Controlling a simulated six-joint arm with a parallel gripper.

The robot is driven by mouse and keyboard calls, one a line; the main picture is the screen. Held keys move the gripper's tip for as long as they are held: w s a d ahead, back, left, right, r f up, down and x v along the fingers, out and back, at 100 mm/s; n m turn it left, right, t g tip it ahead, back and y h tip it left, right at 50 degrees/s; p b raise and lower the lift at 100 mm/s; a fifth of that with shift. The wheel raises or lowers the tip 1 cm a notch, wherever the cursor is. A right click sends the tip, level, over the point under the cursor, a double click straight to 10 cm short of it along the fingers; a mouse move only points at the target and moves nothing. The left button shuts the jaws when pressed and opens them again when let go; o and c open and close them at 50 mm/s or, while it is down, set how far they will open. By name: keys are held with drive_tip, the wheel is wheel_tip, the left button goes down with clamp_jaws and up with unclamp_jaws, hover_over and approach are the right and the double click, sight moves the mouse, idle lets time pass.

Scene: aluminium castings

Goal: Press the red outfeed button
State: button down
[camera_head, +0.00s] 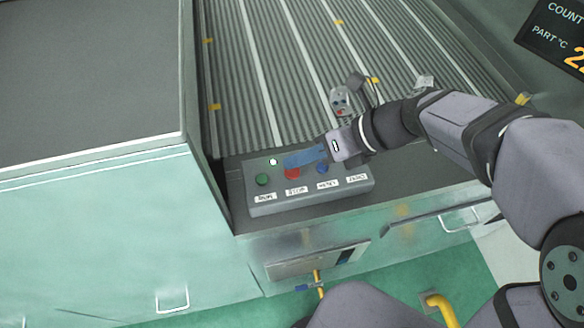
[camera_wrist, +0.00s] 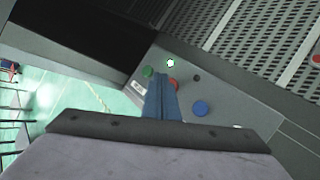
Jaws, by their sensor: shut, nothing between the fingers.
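The red button (camera_head: 292,174) sits on a grey control box, between a green button (camera_head: 262,180) and a blue button (camera_head: 322,168). My gripper (camera_head: 288,163) is shut and empty, its blue fingers reaching in from the right over the box, with the tips at the red button. In the wrist view the fingertips of my gripper (camera_wrist: 160,82) partly cover the red button (camera_wrist: 174,84), which shows just to their right. I cannot tell whether the tips touch it.
The control box (camera_head: 345,190) has white labels along its front and a small lit white lamp (camera_head: 273,161). A ribbed conveyor (camera_head: 235,90) lies behind it. A pale green cabinet (camera_head: 90,230) with a grey top stands at left. A display (camera_head: 560,35) is at upper right.

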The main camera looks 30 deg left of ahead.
sight(299, 172)
drive_tip(key=shift+f, duration=0.9)
idle(1.2)
drive_tip(key=shift+r, duration=0.1)
drive_tip(key=shift+r+p, duration=0.8)
drive_tip(key=shift+p, duration=0.2)
wheel_tip(299, 172, up, 5)
drive_tip(key=p, duration=0.5)
drive_tip(key=shift+p, duration=0.4)
idle(0.4)
